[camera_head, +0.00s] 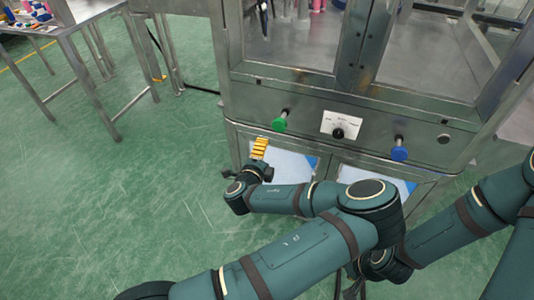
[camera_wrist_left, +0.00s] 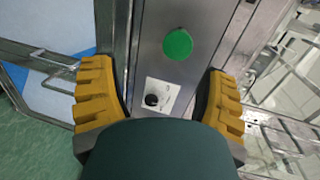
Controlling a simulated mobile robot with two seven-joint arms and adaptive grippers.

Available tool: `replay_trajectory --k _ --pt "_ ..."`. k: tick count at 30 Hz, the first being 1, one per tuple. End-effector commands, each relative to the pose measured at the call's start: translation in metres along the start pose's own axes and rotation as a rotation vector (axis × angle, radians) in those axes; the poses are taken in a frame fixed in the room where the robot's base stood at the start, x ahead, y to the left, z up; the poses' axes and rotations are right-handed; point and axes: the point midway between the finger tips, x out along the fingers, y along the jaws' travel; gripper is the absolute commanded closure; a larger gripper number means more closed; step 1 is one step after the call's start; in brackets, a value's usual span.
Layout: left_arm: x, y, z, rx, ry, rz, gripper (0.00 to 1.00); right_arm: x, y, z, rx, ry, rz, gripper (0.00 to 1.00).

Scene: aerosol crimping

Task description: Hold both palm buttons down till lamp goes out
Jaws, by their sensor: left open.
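A green palm button (camera_head: 280,124) sticks out of the machine's metal front panel on the left, and a blue palm button (camera_head: 399,151) on the right. My left gripper (camera_head: 260,149) is below and left of the green button, apart from it. In the left wrist view the orange fingers of my left gripper (camera_wrist_left: 160,103) are spread wide with nothing between them; the green button (camera_wrist_left: 178,44) shows ahead. My right arm comes in from the right and passes behind the left arm; its gripper is hidden. I cannot make out a lit lamp.
A white plate with a black knob (camera_head: 338,132) sits between the buttons. A small round fitting (camera_head: 443,139) is right of the blue button. The machine's glazed cabinet rises above the panel.

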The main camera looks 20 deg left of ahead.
Motion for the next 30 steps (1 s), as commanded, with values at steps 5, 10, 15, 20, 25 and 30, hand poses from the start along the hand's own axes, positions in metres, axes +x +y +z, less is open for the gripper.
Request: replay_trajectory --k 5,10,15,20,25,30 --pt "0.004 -0.016 -0.013 0.059 0.049 -0.046 0.25 0.001 0.000 0.000 -0.001 0.001 0.000 0.53" --pt "0.004 -0.015 -0.013 0.057 0.048 -0.045 0.25 0.001 0.000 0.000 -0.001 0.001 0.000 0.53" --pt "0.006 -0.010 -0.009 0.030 0.027 -0.030 0.10 0.001 0.000 0.000 -0.001 0.001 0.000 0.53" --pt "0.018 0.015 0.010 -0.115 -0.083 0.046 0.10 0.001 0.000 0.000 0.000 0.001 0.000 0.53" --pt "0.034 0.059 0.029 -0.379 -0.268 0.189 0.10 0.001 0.000 0.000 0.000 0.001 0.000 0.53" --pt "0.047 0.089 0.030 -0.644 -0.426 0.338 0.10 0.001 0.000 0.000 0.000 0.000 0.000 0.53"
